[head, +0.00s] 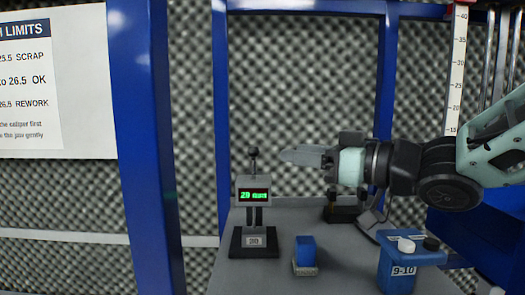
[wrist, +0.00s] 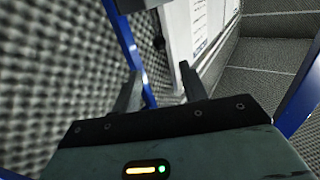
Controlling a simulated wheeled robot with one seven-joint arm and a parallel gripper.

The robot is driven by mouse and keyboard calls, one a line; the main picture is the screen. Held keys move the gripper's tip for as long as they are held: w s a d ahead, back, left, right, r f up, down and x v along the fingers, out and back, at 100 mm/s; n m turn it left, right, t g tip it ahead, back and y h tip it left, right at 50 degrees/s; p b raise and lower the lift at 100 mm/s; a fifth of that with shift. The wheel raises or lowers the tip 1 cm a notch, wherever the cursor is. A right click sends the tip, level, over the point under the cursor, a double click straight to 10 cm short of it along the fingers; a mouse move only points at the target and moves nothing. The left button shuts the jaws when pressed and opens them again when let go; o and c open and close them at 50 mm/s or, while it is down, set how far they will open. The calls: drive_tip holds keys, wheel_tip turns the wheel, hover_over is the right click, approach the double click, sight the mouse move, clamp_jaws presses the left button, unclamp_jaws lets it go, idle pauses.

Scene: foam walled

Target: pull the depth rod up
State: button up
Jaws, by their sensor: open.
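The depth gauge (head: 253,190) stands on a dark base on the grey table, with a green lit display that seems to read 29 mm. Its depth rod (head: 253,158) rises from the top and ends in a small dark knob. My gripper (head: 287,155) is open and level, just right of the rod at about knob height, with a gap between them in the head view. In the wrist view, the two fingers of my gripper (wrist: 160,72) are spread and empty.
A blue holder (head: 398,270) marked 9-10 with a white and a black cap stands at right. Blue posts (head: 222,110) frame the table (head: 235,278). A limits poster (head: 50,85) hangs left.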

sight(259, 148)
drive_tip(key=p+x, duration=0.3)
drive_tip(key=x, duration=0.8)
clamp_jaws()
drive_tip(key=shift+r, duration=0.1)
